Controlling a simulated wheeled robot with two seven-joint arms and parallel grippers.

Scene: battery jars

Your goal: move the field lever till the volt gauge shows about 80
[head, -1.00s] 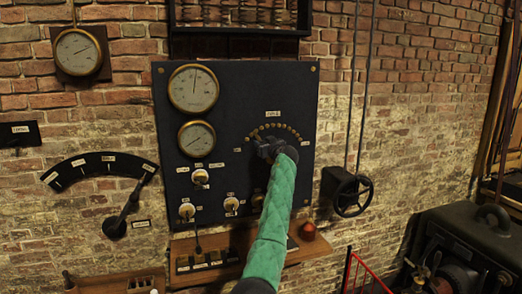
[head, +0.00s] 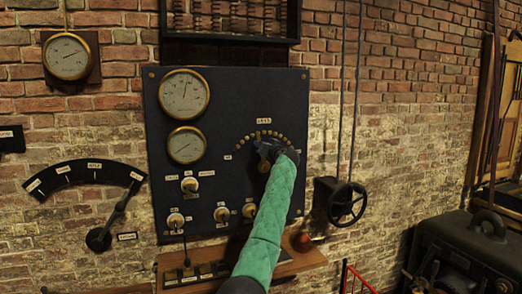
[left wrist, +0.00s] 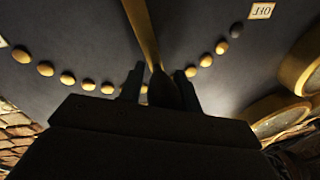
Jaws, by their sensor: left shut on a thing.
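My left gripper (head: 266,152) is shut on the field lever, in front of an arc of brass studs (head: 263,134) on the dark panel. In the left wrist view the brass lever (left wrist: 142,32) runs between the fingertips (left wrist: 160,85), with studs to both sides and an OFF label (left wrist: 262,10) at upper right. In the head view my gripper mostly hides the lever. The upper panel gauge (head: 184,94) has its needle just right of straight up. The lower panel gauge (head: 186,145) is smaller. Gauge lettering is too small to read. My right gripper is out of view.
Several pale knobs (head: 190,184) sit low on the panel (head: 225,100), above a wooden shelf (head: 310,258). A large lever on a black quadrant (head: 85,172) is at left, below another gauge (head: 70,55). A black handwheel (head: 346,203) is at right.

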